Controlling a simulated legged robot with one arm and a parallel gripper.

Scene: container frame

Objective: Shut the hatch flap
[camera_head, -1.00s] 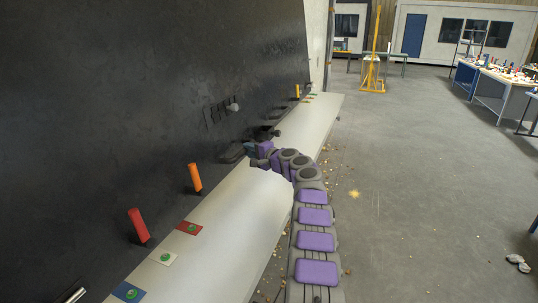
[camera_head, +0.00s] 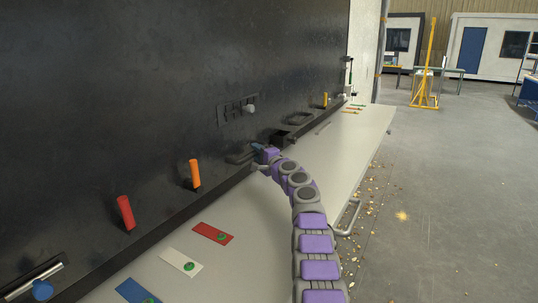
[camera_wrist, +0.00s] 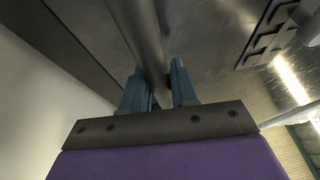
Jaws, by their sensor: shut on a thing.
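A large dark panel (camera_head: 130,90) stands upright along the left in the head view. A long pale board (camera_head: 325,150) juts out from its foot, with a grey bar handle (camera_head: 347,217) at its outer edge. I cannot tell for certain which of these is the hatch flap. My gripper (camera_head: 262,152) is at the lower part of the dark panel, beside a dark handle (camera_head: 241,155). In the wrist view, my gripper (camera_wrist: 158,90) has its blue fingers shut on a grey bar (camera_wrist: 147,45). The bar's ends are out of sight.
Red (camera_head: 125,212) and orange (camera_head: 195,175) upright pegs stand along the panel's foot. Red (camera_head: 213,234), white (camera_head: 181,262) and blue (camera_head: 131,291) plates lie on the board. Small debris (camera_head: 372,205) litters the floor beside it. Open grey floor (camera_head: 450,210) lies to the right.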

